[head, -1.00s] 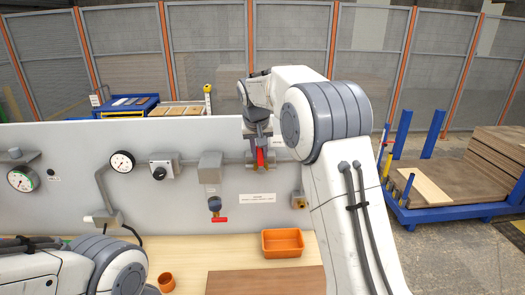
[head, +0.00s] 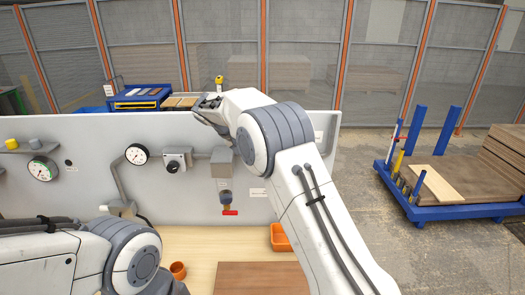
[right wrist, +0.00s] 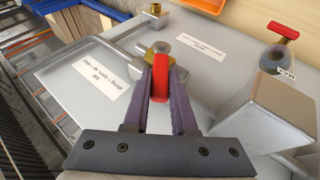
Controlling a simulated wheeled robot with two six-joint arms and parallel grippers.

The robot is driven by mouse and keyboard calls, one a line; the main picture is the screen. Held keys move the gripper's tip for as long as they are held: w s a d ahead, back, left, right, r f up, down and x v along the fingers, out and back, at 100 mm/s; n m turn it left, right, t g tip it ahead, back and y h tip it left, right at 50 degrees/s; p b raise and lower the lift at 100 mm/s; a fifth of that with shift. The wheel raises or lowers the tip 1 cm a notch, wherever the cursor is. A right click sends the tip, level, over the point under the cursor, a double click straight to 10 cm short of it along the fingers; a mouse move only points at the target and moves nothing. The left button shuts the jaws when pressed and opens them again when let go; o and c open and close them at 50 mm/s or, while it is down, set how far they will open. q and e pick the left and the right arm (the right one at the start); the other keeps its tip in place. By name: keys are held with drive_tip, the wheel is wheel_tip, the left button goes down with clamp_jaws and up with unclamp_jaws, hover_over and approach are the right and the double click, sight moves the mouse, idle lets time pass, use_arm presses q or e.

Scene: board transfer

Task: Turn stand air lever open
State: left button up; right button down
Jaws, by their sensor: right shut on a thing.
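In the right wrist view a red lever (right wrist: 160,88) sits on a brass valve body (right wrist: 161,47) joined to a grey pipe. My right gripper (right wrist: 160,74) has its purple fingers on both sides of the lever, shut on it.
The grey panel (head: 70,205) carries gauges (head: 137,154), a knob box (head: 175,161) and pipes. An orange bin (head: 280,237) and an orange cup (head: 178,268) stand on the wooden bench. A blue cart (head: 460,208) with boards stands at the right.

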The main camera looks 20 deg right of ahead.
drive_tip(key=shift+r, duration=0.1)
drive_tip(key=c, duration=0.7)
unclamp_jaws()
drive_tip(key=shift+a, duration=0.15)
drive_tip(key=shift+a+r, duration=0.2)
drive_tip(key=b+v, duration=0.2)
drive_tip(key=v, duration=0.7)
drive_tip(key=shift+s+a+r, duration=0.1)
drive_tip(key=shift+a+r, duration=0.05)
drive_tip(key=shift+r, duration=0.15)
